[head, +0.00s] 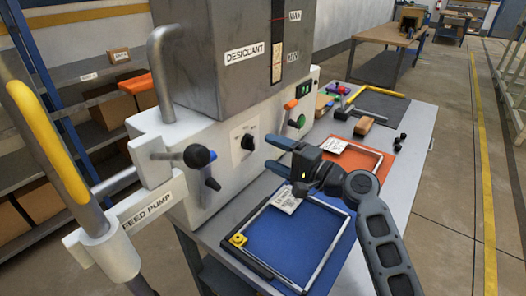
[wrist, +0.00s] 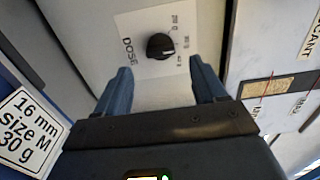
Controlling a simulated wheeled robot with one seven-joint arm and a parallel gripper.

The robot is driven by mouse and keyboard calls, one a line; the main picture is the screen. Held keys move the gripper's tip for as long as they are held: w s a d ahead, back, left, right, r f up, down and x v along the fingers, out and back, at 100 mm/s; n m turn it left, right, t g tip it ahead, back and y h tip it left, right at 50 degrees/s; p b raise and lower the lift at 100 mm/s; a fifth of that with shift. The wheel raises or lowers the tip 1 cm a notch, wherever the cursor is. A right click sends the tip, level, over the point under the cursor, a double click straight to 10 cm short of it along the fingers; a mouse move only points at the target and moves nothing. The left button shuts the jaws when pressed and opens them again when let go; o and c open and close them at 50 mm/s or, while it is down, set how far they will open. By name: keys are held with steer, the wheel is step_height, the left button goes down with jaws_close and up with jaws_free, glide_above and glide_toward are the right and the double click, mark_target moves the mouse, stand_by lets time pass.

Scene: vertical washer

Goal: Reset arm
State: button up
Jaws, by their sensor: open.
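My gripper (head: 280,155) is at the end of my arm, above the table in front of the machine (head: 215,150). In the wrist view, the two blue fingers of my gripper (wrist: 160,85) are spread apart with nothing between them. They point at the machine's front panel. The black dose knob (wrist: 160,46) is beyond the fingertips, apart from them. The knob also shows in the head view (head: 247,142), left of my gripper.
A blue tray (head: 290,240) with a white label card (head: 287,200) lies below my gripper. An orange mat (head: 362,162) lies behind it. The aisle at right is clear.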

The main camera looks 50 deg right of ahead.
steer(key=shift+s, duration=1.1)
